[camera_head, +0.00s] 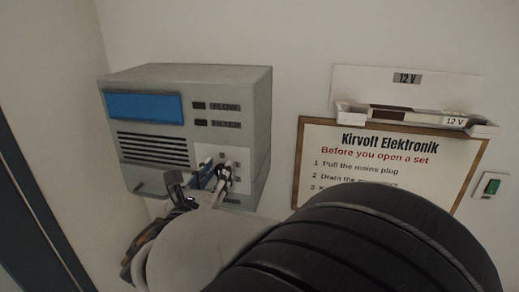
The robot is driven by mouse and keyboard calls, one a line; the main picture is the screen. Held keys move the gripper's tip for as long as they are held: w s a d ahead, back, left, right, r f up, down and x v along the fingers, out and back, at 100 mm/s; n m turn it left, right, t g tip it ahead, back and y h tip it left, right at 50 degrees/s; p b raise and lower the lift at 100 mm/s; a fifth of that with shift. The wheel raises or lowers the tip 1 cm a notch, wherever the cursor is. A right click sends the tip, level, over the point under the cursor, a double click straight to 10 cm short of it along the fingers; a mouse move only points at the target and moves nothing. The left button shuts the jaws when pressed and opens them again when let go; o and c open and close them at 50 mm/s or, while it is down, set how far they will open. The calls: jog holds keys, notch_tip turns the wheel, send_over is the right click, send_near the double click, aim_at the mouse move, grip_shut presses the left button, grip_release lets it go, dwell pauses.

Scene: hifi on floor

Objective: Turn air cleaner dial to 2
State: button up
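The air cleaner (185,105) is a grey box on the wall at the left, with a blue panel, dark vent slots and two small labels, FLOW and FILTER. Its dial (223,172) is a small dark knob on a pale plate at the lower right of the front face. My gripper (212,180) is at the dial, its fingers on or close around it. I cannot tell whether the fingers touch the dial or how wide apart they are. The dial's pointer and most of its numbers are hidden or too small to read.
A framed notice (400,155) headed Kirvolt Elektronik hangs to the right, partly behind my arm. Above it is a white holder (415,116) marked 12 V. A green switch (493,186) is at the far right. A dark upright edge (30,215) stands at the left.

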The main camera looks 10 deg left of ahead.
grip_shut()
jog(key=shift+f+m+b, duration=0.1)
jog(key=shift+m+b, duration=0.3)
jog(key=shift+b, duration=0.35)
jog(key=shift+d+f+m+b, duration=0.25)
jog(key=shift+f+m+b, duration=0.15)
jog(key=shift+m+b, duration=4.55)
jog(key=shift+d+f+m+b, duration=0.35)
jog(key=shift+m+b, duration=2.45)
jog(key=shift+b, duration=4.25)
jog(key=shift+d+f+m+b, duration=0.15)
jog(key=shift+f+m+b, duration=0.35)
jog(key=shift+m+b, duration=4.45)
jog(key=shift+n+b, duration=1)
jog(key=shift+b, duration=0.1)
